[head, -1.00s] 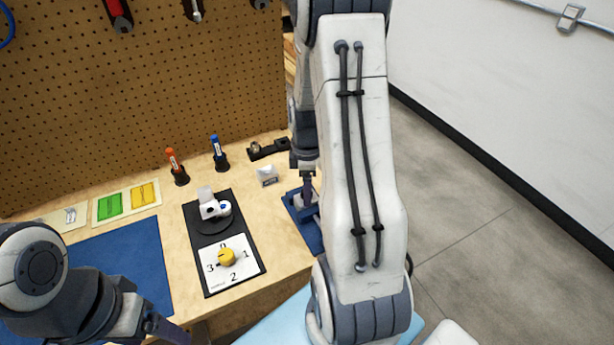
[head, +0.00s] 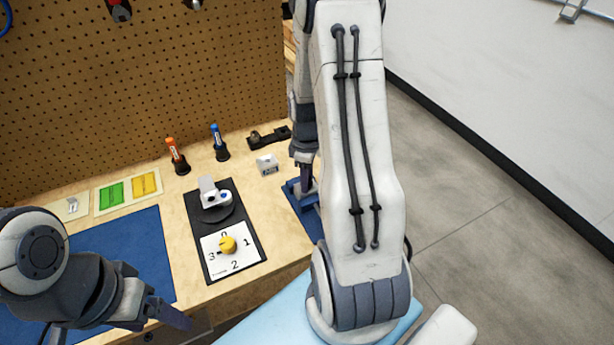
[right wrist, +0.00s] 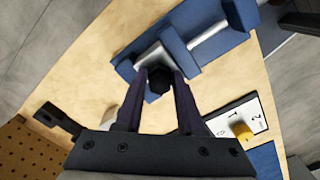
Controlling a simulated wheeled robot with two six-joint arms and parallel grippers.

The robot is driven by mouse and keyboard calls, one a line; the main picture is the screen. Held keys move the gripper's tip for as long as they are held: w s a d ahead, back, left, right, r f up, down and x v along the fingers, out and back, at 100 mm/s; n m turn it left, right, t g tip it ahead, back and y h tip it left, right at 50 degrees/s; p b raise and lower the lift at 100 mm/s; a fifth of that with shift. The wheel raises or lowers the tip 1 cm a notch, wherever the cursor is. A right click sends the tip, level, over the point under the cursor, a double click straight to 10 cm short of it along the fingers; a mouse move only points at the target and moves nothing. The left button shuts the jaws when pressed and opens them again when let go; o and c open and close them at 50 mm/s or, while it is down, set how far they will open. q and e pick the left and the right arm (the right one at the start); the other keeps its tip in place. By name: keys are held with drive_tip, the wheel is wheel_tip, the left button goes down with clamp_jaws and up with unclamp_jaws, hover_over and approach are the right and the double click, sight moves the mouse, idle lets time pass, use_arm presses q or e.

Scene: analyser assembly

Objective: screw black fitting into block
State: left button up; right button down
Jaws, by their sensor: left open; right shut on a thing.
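The black fitting (right wrist: 158,80) sits between the two fingers of my right gripper (right wrist: 159,78), which is shut on it. The pale grey block (right wrist: 150,57) is right behind the fitting, seated in a blue fixture (right wrist: 180,45). The fitting is at the block's face; I cannot tell how deep its thread sits. In the head view my right gripper (head: 305,178) points down at the blue fixture (head: 311,203), and my arm hides part of it. My left gripper (head: 120,330) is open and empty at the lower left, in front of the bench edge.
A black plate with a white instrument (head: 214,197) and a yellow knob (head: 228,244) on a numbered dial is left of the fixture. Orange (head: 174,152) and blue (head: 218,138) markers stand behind. A small white box (head: 267,165) is near the fixture. The blue mat (head: 135,250) is clear.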

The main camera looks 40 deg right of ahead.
drive_tip(key=shift+m, duration=0.4)
drive_tip(key=m, duration=0.2)
drive_tip(key=shift+m+p, duration=0.3)
drive_tip(key=shift+p, duration=0.05)
drive_tip(key=shift+m, duration=0.7)
drive_tip(key=m+p, duration=0.1)
drive_tip(key=m, duration=0.1)
drive_tip(key=shift+m, duration=1)
